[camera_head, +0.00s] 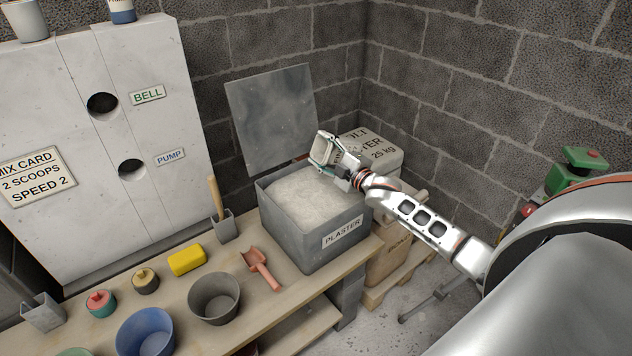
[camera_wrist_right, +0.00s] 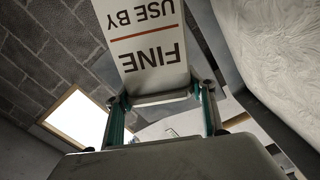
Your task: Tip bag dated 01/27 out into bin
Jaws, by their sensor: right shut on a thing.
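My right gripper (camera_head: 334,152) is above the back right part of the grey bin (camera_head: 316,262) labelled PLASTER. It is shut on a pale bag (camera_head: 321,149). In the right wrist view the bag (camera_wrist_right: 143,50) sits between the fingers, with FINE and USE BY upside down. Its date is outside that view. The bin's lid (camera_head: 271,113) stands open against the wall, and pale plaster (camera_head: 305,195) fills much of the bin. The plaster also shows at the right of the wrist view (camera_wrist_right: 275,45). My left gripper is not in view.
A large 25 kg sack (camera_head: 384,153) stands behind the bin on the right. A white cabinet (camera_head: 140,205) stands at the left.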

